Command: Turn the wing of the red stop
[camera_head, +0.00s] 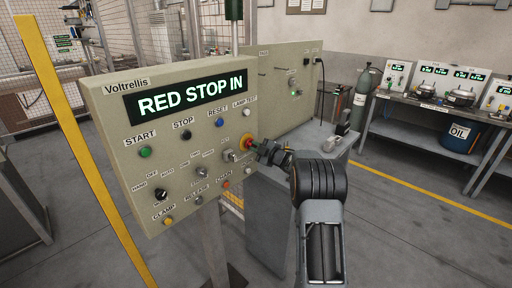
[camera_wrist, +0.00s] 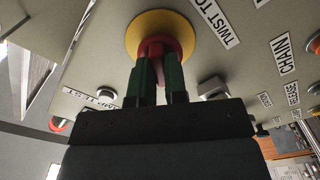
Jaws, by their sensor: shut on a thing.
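The red stop (camera_wrist: 160,46) sits on a round yellow collar (camera_wrist: 146,28) on the beige control panel (camera_head: 128,88). In the head view the red stop (camera_head: 246,143) is small and partly hidden by my gripper (camera_head: 256,146). In the wrist view the green fingers of my gripper (camera_wrist: 160,72) are shut on the red stop from both sides. Its wing is largely hidden between the fingers, so its angle cannot be told. The panel display (camera_head: 190,96) reads "RED STOP IN".
Close to my gripper on the panel are a key switch (camera_head: 229,155) and an orange button (camera_head: 226,185). A yellow post (camera_head: 75,140) stands left of the panel. A bench (camera_head: 425,135) stands at right.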

